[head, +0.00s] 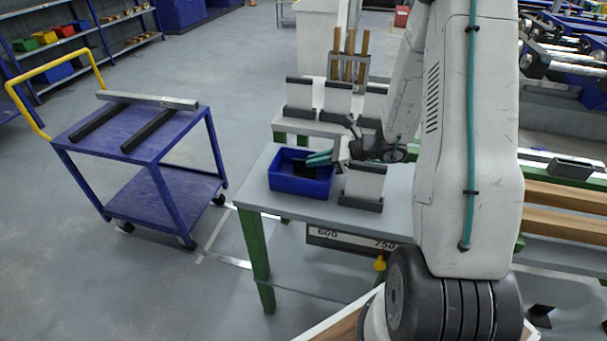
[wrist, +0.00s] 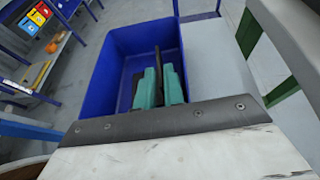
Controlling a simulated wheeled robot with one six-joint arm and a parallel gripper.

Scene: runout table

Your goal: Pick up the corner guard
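The corner guard appears as a dark, thin angled piece (wrist: 157,62) inside the blue bin (wrist: 117,48). In the head view the dark piece (head: 304,169) shows in the bin (head: 300,186), partly covered by the fingers. The lower part of the piece is hidden by the fingers. In the head view my gripper (head: 318,159) points left into the bin.
A white block with a dark base (head: 363,184) stands right beside the bin under my wrist. More such blocks (head: 337,97) and upright wooden strips (head: 350,55) stand behind. A blue cart (head: 165,147) with bars is at left. Floor between is clear.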

